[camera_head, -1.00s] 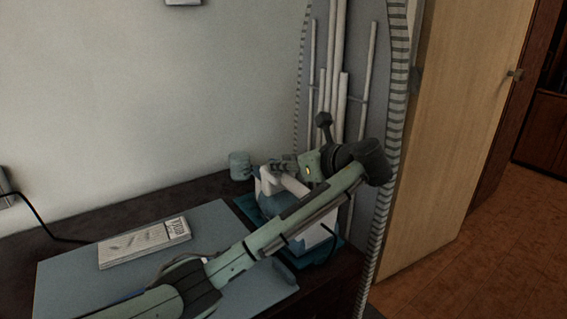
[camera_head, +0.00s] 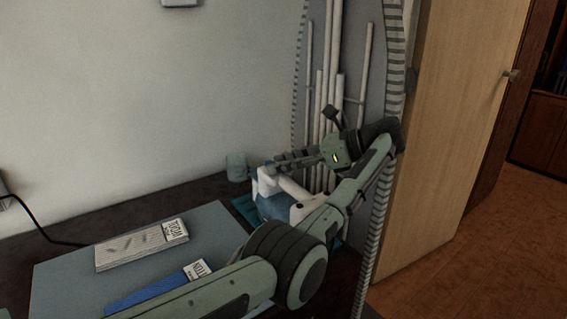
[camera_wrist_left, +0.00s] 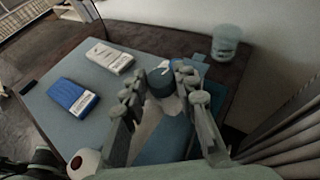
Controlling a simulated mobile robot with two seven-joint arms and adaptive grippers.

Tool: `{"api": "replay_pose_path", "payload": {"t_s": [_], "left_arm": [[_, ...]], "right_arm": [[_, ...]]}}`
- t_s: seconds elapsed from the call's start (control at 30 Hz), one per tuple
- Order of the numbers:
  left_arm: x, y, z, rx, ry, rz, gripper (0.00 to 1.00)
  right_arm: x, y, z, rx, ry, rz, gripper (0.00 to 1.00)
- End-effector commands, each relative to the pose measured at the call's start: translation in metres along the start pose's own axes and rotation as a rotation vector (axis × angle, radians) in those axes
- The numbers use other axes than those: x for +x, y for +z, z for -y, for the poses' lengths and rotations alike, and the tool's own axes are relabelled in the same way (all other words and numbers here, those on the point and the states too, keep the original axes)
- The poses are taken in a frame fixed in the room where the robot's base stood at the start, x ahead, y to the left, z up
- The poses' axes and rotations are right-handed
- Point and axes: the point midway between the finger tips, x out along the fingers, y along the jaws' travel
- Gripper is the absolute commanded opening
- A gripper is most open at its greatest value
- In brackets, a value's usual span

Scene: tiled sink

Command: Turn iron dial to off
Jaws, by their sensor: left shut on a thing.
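The iron (camera_head: 273,205) is white and blue and stands on a blue-teal base at the right end of the dark counter. In the left wrist view its dark blue round dial (camera_wrist_left: 160,83) sits between my fingertips. My left gripper (camera_head: 279,164) reaches in from the right above the iron, and it also shows in the left wrist view (camera_wrist_left: 161,77). Its fingers are shut on the dial, one on each side. The dial's marks cannot be read, and my arm hides part of the iron. My right gripper is not in view.
A teal cup (camera_head: 236,167) stands close behind the iron by the wall. A grey board (camera_head: 75,275) carries a white labelled packet (camera_head: 142,245) and a blue one (camera_head: 150,292). Pale upright pipes (camera_head: 329,100) and a wooden door (camera_head: 455,130) are at right.

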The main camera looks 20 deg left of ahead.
Motion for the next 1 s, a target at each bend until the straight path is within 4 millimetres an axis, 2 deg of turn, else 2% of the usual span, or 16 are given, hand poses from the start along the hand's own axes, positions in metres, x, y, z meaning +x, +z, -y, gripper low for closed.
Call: {"api": "replay_pose_path", "payload": {"t_s": [0.5, 0.53, 0.67, 0.7, 0.9, 1.0], "left_arm": [[0.0001, -0.0002, 0.0001, -0.006, 0.014, -0.001, 0.00], [0.0002, -0.0002, 0.0001, -0.006, 0.014, -0.001, 0.31], [0.0003, 0.0000, 0.0002, -0.006, 0.014, -0.001, 0.47], [0.0003, 0.0000, 0.0002, -0.006, 0.014, -0.001, 0.50], [0.0004, 0.0001, 0.0003, -0.006, 0.014, -0.001, 0.50], [0.0004, 0.0002, 0.0003, -0.006, 0.014, -0.001, 0.50]], "right_arm": [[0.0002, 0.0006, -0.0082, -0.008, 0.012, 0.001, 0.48], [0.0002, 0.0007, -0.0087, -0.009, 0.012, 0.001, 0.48], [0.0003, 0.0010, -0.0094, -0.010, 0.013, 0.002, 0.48], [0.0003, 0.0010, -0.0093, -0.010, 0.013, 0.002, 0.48], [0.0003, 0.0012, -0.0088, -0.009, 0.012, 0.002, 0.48], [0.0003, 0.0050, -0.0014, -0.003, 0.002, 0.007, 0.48]]}}
